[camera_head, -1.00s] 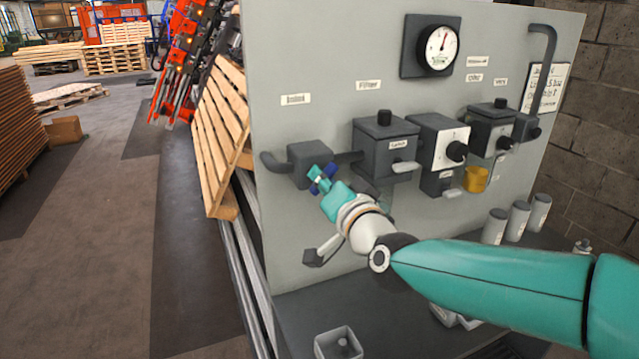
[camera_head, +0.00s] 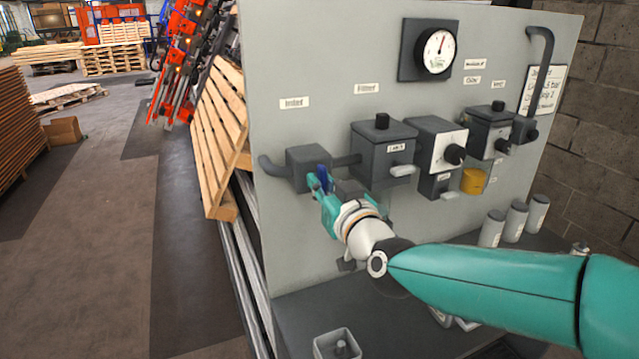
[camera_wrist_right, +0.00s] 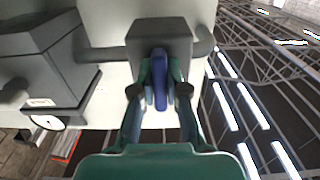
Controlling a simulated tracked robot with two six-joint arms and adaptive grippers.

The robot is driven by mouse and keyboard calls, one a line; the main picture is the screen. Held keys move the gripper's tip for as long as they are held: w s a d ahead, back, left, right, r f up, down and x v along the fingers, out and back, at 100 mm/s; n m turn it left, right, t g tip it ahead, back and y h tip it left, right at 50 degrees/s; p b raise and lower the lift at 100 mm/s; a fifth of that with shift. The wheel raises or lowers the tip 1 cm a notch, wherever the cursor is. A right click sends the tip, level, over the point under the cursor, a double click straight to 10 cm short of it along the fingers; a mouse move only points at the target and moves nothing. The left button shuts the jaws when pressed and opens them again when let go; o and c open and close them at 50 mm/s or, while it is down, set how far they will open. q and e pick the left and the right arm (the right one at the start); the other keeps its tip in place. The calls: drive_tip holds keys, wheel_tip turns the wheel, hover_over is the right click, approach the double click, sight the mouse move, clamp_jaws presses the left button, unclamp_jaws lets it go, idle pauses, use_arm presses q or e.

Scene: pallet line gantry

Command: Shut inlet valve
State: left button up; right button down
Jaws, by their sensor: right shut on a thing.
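The inlet valve is a dark grey block (camera_head: 307,158) at the left of the grey panel, under a small blurred label, with a blue handle (camera_head: 323,178) on its front. My right gripper (camera_head: 319,184), with teal fingers, is at the handle. In the right wrist view, the valve block (camera_wrist_right: 160,38) is straight ahead. The blue handle (camera_wrist_right: 159,82) stands lengthwise between the two fingers of my right gripper (camera_wrist_right: 158,75), which is shut on it. The fingers partly hide the handle in the head view. My left gripper is not in view.
To the right are a filter box (camera_head: 383,152), a box with a black knob (camera_head: 440,146), and a gauge (camera_head: 437,52). An open-topped box (camera_head: 337,343) sits on the lower shelf. A wooden pallet (camera_head: 222,137) leans at left.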

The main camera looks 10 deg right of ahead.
drive_tip(key=shift+f, duration=0.1)
idle(0.4)
drive_tip(key=c, duration=1.2)
unclamp_jaws()
drive_tip(key=shift+s, duration=0.1)
drive_tip(key=s, duration=0.4)
drive_tip(key=s+d, duration=0.1)
drive_tip(key=s, duration=0.2)
drive_tip(key=s+d, duration=0.1)
drive_tip(key=s, duration=0.3)
drive_tip(key=shift+s+d, duration=0.15)
drive_tip(key=shift+s, duration=0.15)
